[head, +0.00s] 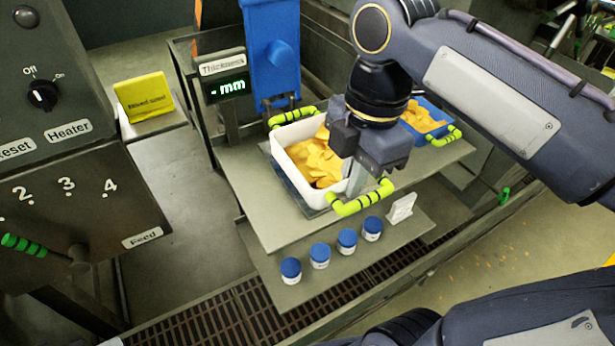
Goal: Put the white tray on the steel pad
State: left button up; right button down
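The white tray (296,171) holds yellow-orange flakes and has a yellow-green handle at its far end (292,117) and near end (361,199). It is over the grey bench, right of the thickness display. A dark blue-grey plate (281,180) shows along the tray's left and near edges; it may be the steel pad, and I cannot tell whether the tray touches it. My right gripper (358,182) points down at the near handle. A pale finger shows beside the handle; the other is hidden, so its grip is unclear. My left gripper is out of view.
A blue tray (424,122) of similar flakes stands right of my gripper. Several blue-lidded jars (320,255) and a small white card (401,208) are on the lower front shelf. A blue upright housing (272,50) and thickness display (224,87) stand behind. A control cabinet (75,200) is at left.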

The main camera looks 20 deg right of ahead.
aim_at(332, 159)
jog(key=w+f, duration=0.1)
jog(key=w, duration=0.1)
jog(key=w+d+f, duration=0.1)
jog(key=w, duration=0.2)
jog(key=w+d+f+p, duration=0.1)
jog(key=w, duration=0.1)
jog(key=shift+w+d+f, duration=0.15)
jog(key=shift+d, duration=0.05)
jog(key=w+f, duration=0.2)
jog(key=w+d+f, duration=0.1)
jog(key=w+f, duration=0.1)
jog(key=f, duration=0.1)
jog(key=shift+w+d, duration=0.15)
jog(key=shift+w, duration=0.2)
jog(key=shift+w+f, duration=0.35)
jog(key=shift+f, duration=0.15)
jog(key=shift+w+d+f, duration=0.1)
jog(key=shift+w+f, duration=0.05)
jog(key=shift+f, duration=0.8)
jog(key=shift+w+f, duration=0.1)
jog(key=shift+f, duration=0.8)
jog(key=shift+f, duration=0.15)
jog(key=c, duration=1.6)
grip_release()
jog(key=shift+c, duration=0.2)
